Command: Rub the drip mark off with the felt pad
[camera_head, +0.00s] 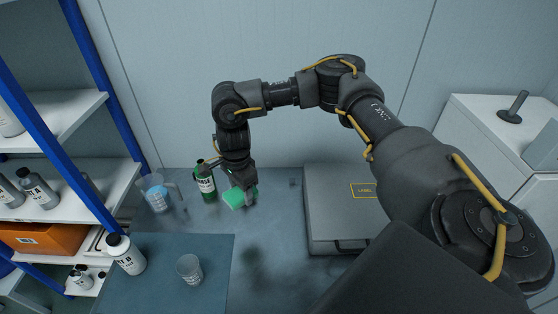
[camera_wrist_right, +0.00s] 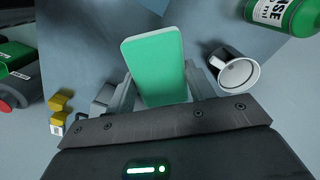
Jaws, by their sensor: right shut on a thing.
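The felt pad (camera_head: 236,199) is a green block. My right gripper (camera_head: 243,189) is shut on it and points down over the bench, just right of a green bottle. In the right wrist view the pad (camera_wrist_right: 155,68) stands out between the two fingers, its flat green face toward the camera. I cannot tell whether the pad touches a surface. A dark blurred patch (camera_head: 254,257) shows on the bench in front of the gripper; I cannot tell whether it is the drip mark or a shadow. My left gripper is not in view.
The green bottle (camera_head: 205,182) and a clear jug (camera_head: 157,192) stand left of the gripper. A grey case (camera_head: 325,215) lies to the right. Shelves (camera_head: 70,184) fill the left.

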